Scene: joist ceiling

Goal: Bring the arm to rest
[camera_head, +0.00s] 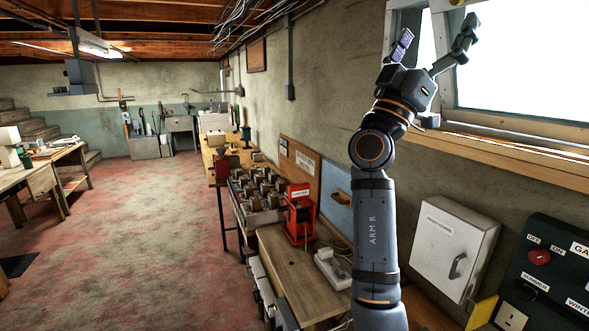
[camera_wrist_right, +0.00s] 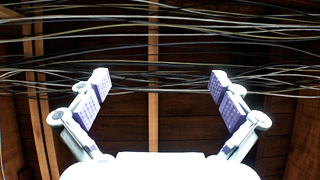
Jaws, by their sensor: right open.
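My right arm (camera_head: 376,230) is raised nearly upright on the right side of the head view. Its gripper (camera_head: 434,48) is high up, in front of the window, with its fingers spread wide and nothing between them. In the right wrist view the gripper (camera_wrist_right: 160,85) points up at the ceiling, its two padded fingers far apart and empty. Loose cables (camera_wrist_right: 180,40) and joists show beyond the fingers; I cannot tell the exact gap. My left gripper is not in view.
The window (camera_head: 515,60) and its wooden sill (camera_head: 500,143) are close to the right gripper. Below are a white wall cabinet (camera_head: 453,245), a dark switch panel (camera_head: 545,270) and a wooden bench (camera_head: 295,273) with a red device (camera_head: 299,215). The floor (camera_head: 150,230) at left is open.

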